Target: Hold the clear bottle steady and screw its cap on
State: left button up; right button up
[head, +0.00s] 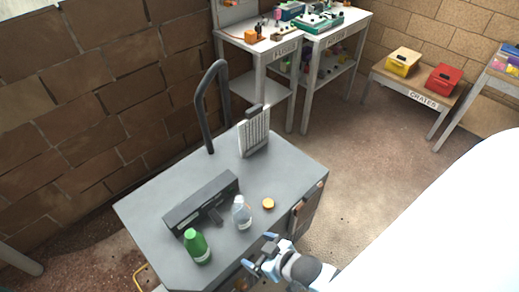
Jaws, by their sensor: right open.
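The clear bottle (241,214) stands upright on the grey cart top (285,168), near its front edge. Its neck is too small to make out in detail. A small orange-yellow round cap (268,203) lies on the cart top to the right of the bottle, apart from it. My right gripper (257,256) is at the cart's front edge, below the bottle and cap in the picture. It is open, with nothing seen between its fingers, and touches neither. My left gripper is not in view.
A green bottle (196,246) stands left of the clear bottle. A long dark box (201,200) lies just behind both. A white slotted holder (254,135) and a dark handle (204,112) stand at the back. The cart's right part is bare.

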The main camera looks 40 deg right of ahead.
aim_at(241, 210)
jog(key=z, duration=0.85)
